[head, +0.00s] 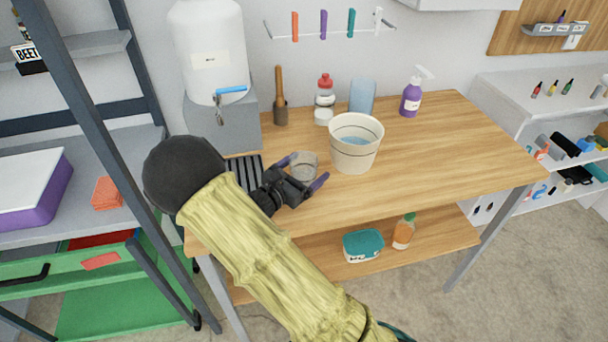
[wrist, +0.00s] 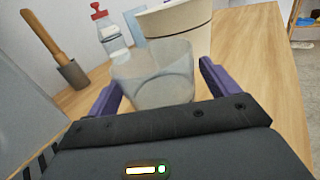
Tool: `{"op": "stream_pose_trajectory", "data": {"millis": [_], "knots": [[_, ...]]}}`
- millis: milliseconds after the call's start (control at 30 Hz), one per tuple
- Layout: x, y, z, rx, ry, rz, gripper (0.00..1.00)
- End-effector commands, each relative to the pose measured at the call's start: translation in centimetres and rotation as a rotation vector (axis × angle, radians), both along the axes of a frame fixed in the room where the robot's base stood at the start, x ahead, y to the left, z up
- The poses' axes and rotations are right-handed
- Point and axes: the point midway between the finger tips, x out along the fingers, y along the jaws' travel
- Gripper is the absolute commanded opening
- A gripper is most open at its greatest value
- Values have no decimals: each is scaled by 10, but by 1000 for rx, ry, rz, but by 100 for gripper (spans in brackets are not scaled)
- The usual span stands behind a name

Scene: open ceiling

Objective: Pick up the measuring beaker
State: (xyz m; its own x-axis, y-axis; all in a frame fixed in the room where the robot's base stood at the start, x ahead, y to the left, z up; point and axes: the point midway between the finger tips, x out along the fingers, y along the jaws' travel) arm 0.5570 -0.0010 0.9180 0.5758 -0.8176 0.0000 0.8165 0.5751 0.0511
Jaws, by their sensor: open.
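The measuring beaker (head: 304,165) is a clear, see-through cup upright on the wooden table. In the wrist view the beaker (wrist: 152,76) stands straight ahead, between my two purple fingers. My gripper (head: 304,172) is open, with one finger on each side of the beaker; it also shows in the wrist view (wrist: 158,84). I cannot tell whether either finger touches it. The beaker's base is partly hidden by my gripper body.
A cream bucket (head: 352,158) stands close behind and right of the beaker. A red-capped bottle (head: 324,97), a wooden-handled tool (head: 280,97) and a purple spray bottle (head: 411,98) stand at the back. A white dispenser (head: 210,50) on a grey stand is left. The table's right side is clear.

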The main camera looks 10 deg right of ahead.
Motion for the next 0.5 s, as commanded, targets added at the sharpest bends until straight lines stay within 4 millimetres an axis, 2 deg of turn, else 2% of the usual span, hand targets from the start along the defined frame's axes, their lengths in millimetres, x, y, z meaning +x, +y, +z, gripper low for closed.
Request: {"op": "stream_pose_trajectory", "data": {"millis": [100,333,500], "knots": [[0,0,0,0,0,0,87],[0,0,0,0,0,0,42],[0,0,0,0,0,0,39]]}}
